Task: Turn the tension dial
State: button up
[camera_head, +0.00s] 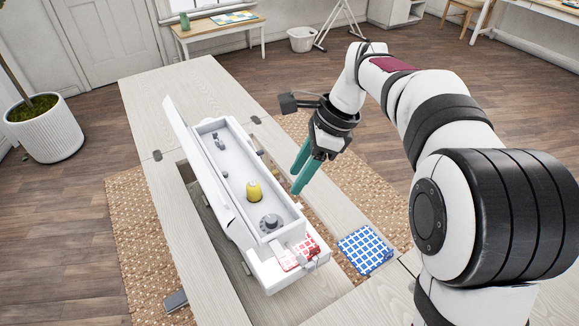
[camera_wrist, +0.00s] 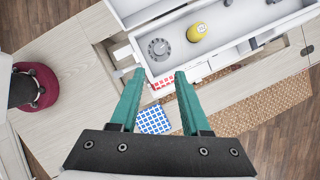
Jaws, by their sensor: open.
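The tension dial is probably the round grey knob (camera_head: 270,221) standing inside the white open-topped machine body (camera_head: 222,262), near its front end. The grey knob also shows in the wrist view (camera_wrist: 159,48), beyond my fingertips. A yellow spool-like piece (camera_head: 254,191) stands beside it in the same tray, and also shows in the wrist view (camera_wrist: 196,32). My gripper (camera_head: 298,181) has teal fingers, apart and empty, above the right side of the machine in the head view. In the wrist view my gripper (camera_wrist: 158,74) has nothing between its fingertips.
Red-checked cloth (camera_head: 299,252) lies on the machine's front end. A blue-checked cloth (camera_head: 365,249) lies on the cabinet top to the right. The raised white lid (camera_head: 184,130) stands along the machine's left side. The cabinet top (camera_head: 150,92) is clear at the far end.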

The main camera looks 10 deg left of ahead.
aim_at(271, 218)
jog(key=x, duration=1.4)
grip_shut()
